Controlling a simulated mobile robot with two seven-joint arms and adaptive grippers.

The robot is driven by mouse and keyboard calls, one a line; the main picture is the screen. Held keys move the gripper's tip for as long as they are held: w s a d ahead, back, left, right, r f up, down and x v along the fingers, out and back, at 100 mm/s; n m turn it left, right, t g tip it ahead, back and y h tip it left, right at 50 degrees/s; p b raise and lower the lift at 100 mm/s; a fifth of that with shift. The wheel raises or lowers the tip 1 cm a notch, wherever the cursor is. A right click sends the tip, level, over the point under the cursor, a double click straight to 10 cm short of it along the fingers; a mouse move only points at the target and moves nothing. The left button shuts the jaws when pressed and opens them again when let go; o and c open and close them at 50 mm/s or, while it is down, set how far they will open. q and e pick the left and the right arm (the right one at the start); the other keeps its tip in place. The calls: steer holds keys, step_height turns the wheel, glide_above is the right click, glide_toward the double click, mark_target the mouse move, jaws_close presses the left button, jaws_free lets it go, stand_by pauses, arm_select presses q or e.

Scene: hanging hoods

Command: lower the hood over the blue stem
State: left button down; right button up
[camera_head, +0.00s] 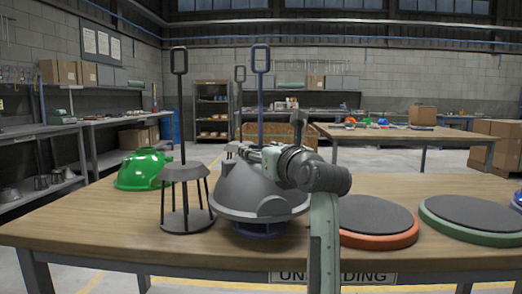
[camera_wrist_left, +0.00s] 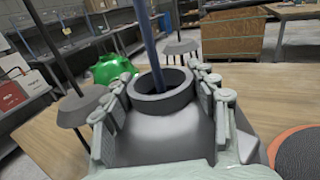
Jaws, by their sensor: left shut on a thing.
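The grey dome-shaped hood (camera_head: 238,192) is around the blue stem (camera_head: 261,95), which rises through the hood's open collar and ends in a loop above. My right gripper is out of view.
A black-stemmed stand (camera_head: 187,205) is close to the hood's left. A green hood (camera_head: 140,170) lies farther left. Round pads with orange (camera_head: 375,240) and green (camera_head: 470,235) rims lie to the right.

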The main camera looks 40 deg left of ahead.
arm_select(q)
steer(key=shift+r, duration=0.1)
steer(key=c, duration=0.5)
jaws_free()
steer(key=shift+o, duration=0.4)
steer(key=v, duration=1.2)
steer(key=shift+d, duration=0.1)
